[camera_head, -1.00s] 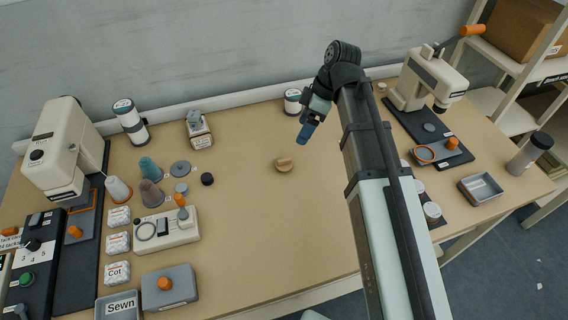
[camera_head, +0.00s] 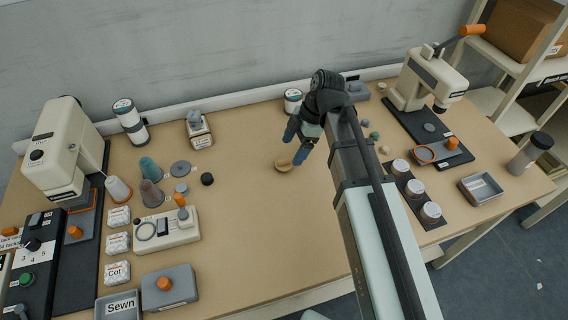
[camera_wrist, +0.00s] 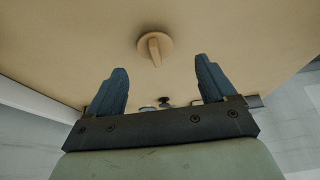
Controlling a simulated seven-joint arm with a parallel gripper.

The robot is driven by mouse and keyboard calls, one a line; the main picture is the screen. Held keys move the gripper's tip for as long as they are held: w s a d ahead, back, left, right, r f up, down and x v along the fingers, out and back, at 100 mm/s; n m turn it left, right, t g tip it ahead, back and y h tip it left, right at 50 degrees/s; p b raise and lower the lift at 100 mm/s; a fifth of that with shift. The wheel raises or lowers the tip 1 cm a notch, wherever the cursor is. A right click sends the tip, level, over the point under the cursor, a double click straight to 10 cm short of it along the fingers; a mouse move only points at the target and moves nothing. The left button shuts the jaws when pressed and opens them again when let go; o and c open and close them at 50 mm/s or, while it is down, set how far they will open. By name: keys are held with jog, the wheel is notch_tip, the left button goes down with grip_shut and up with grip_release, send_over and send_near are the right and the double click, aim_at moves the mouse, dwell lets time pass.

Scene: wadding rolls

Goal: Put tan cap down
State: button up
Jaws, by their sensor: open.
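The tan cap (camera_head: 282,167) is a round disc with a raised grip bar across its top. It lies on the tan table (camera_head: 265,235) near the middle. In the wrist view the cap (camera_wrist: 154,46) sits ahead of the fingertips, roughly centred between them, with its bar upright in the picture. My gripper (camera_head: 294,150) is just above and right of the cap in the head view. Its two blue fingers (camera_wrist: 161,78) are spread wide with nothing between them. In the head view one fingertip overlaps the cap's edge; I cannot tell if they touch.
A white-labelled jar (camera_head: 292,101) stands behind my gripper at the wall. A small black knob (camera_head: 207,179) and a grey disc (camera_head: 181,169) lie to the left. Lidded jars (camera_head: 415,188) stand on a dark strip to the right. The table in front of the cap is clear.

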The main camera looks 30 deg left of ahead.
aim_at(284, 159)
jog(key=shift+a+x, duration=0.15)
jog(key=shift+x, duration=1.45)
jog(key=shift+a+x, duration=0.15)
jog(key=shift+x, duration=1.45)
jog(key=shift+c, duration=0.2)
jog(key=shift+r, duration=0.1)
jog(key=c, duration=1.1)
